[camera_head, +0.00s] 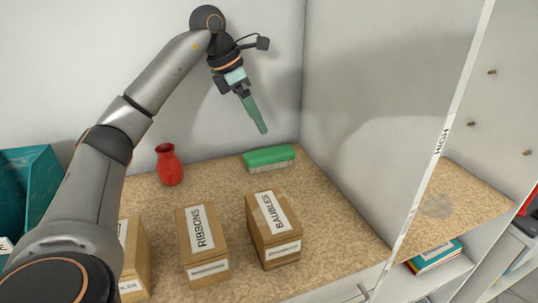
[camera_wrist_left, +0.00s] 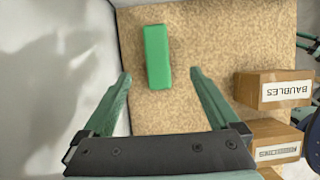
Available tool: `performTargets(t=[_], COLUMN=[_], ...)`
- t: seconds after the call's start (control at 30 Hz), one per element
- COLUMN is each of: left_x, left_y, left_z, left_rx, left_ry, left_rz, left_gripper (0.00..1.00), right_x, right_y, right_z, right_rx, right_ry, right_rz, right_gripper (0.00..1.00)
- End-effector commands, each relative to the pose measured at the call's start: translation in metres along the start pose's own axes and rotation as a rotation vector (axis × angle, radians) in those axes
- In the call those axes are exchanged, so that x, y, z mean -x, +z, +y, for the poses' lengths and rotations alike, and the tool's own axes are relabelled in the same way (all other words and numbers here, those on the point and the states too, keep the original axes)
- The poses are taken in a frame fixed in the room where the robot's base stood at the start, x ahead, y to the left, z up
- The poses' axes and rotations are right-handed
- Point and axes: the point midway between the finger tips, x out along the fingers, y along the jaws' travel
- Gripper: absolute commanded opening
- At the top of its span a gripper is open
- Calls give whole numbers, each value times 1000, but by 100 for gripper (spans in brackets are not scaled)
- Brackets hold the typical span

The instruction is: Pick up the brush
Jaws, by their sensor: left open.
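The brush (camera_head: 269,157) has a green back and pale bristles and lies on the brown shelf board near the back right corner. In the left wrist view the brush (camera_wrist_left: 157,57) is a green block, between and beyond the two fingertips. My left gripper (camera_head: 264,131) hangs above the brush in the head view, pointing down, apart from it. In the left wrist view my left gripper (camera_wrist_left: 160,77) shows its green fingers spread wide with nothing between them. My right gripper is not in view.
A red vase (camera_head: 169,165) stands left of the brush. Boxes labelled RIBBONS (camera_head: 203,245) and BAUBLES (camera_head: 272,229) stand in front. A white divider (camera_head: 385,130) rises to the right. Board around the brush is clear.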

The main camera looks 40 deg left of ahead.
Motion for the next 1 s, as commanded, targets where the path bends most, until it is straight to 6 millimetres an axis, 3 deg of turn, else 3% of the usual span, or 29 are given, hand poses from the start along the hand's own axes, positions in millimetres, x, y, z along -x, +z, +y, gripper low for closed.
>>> performTargets(t=[0.13,0.4,0.67,1.0], left_x=[-6,-54,-75,-119], left_y=[-6,-7,-6,-10], left_z=[4,4,4,4], left_rx=[8,8,8,7], left_ry=[12,11,12,11], left_rz=[11,13,10,9], left_gripper=[95,95,95,95], right_x=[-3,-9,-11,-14], right_y=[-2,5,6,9], right_z=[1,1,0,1], right_rx=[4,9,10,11], right_ry=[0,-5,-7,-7], right_rz=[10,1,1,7], right_gripper=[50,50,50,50])
